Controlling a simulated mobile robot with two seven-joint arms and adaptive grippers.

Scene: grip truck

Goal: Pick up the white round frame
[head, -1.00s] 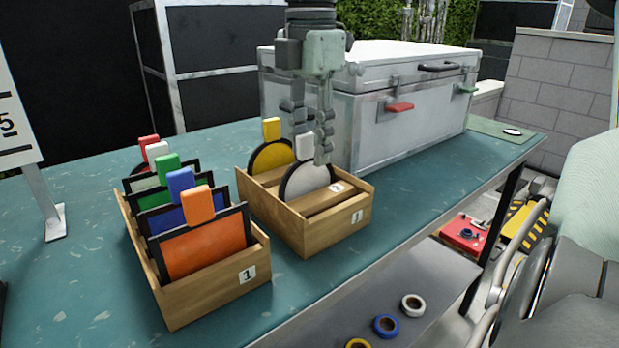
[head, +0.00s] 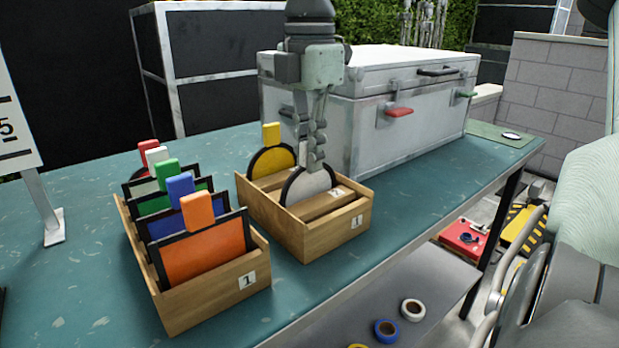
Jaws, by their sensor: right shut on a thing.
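The white round frame (head: 308,186) has a dark rim and stands upright in the front part of the right wooden box (head: 318,238). My right gripper (head: 311,160) comes down from above and is shut on the frame's white tab, which the fingers largely hide. The frame's lower edge is still inside the box. A yellow round frame (head: 270,162) with a yellow tab stands behind it in the same box. My left gripper is not in view.
A left wooden box (head: 215,295) holds several square frames with coloured tabs. A large grey metal case (head: 410,130) stands close behind the right box. Tape rolls (head: 386,330) lie on a lower shelf. The teal tabletop (head: 75,280) is clear at front left.

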